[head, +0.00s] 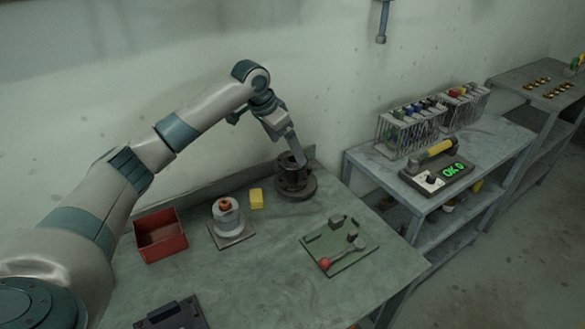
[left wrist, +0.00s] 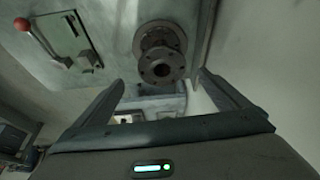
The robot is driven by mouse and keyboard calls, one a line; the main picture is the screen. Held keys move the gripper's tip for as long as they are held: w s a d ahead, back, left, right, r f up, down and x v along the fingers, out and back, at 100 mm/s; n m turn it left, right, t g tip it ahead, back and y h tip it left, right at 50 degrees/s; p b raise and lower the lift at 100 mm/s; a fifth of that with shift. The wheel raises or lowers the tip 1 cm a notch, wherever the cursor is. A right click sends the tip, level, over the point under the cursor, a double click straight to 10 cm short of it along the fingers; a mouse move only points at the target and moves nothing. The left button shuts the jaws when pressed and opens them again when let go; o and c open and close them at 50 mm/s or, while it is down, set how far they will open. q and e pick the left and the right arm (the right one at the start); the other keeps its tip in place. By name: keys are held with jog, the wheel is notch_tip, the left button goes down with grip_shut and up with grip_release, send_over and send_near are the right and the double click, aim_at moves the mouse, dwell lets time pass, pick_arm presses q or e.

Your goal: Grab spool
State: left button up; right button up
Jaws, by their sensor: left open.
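The spool (head: 294,180) is a dark, flanged cylinder standing upright at the back right of the grey table. In the left wrist view the spool (left wrist: 161,58) shows its round flange with a central bore, just beyond the space between the fingertips. My left gripper (head: 298,160) reaches down from above at the spool, and its fingers hide part of the spool's top. In the left wrist view my left gripper (left wrist: 160,80) is open, with its fingers wide apart and nothing between them. I cannot tell whether the fingers touch the spool. My right gripper is not in view.
On the table (head: 270,285) are a red bin (head: 160,238), a white part on a plate (head: 228,218), a yellow block (head: 257,198) and a green plate with a red-knobbed lever (head: 340,246). A wall rises close behind. A shelf with racks (head: 412,130) stands to the right.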

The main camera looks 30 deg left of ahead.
aim_at(293, 159)
pick_arm(q)
jog(key=p+x, duration=0.1)
jog(key=x, duration=0.4)
jog(key=shift+w+f+p, duration=0.15)
jog(key=shift+f+p, duration=0.05)
jog(key=shift+p, duration=0.15)
jog(key=shift+w+d+f, duration=0.1)
jog(key=shift+f, duration=0.35)
jog(key=shift+p+x, duration=0.75)
jog(key=shift+p, duration=0.1)
jog(key=shift+p+x, duration=0.55)
jog(key=shift+x, duration=1.35)
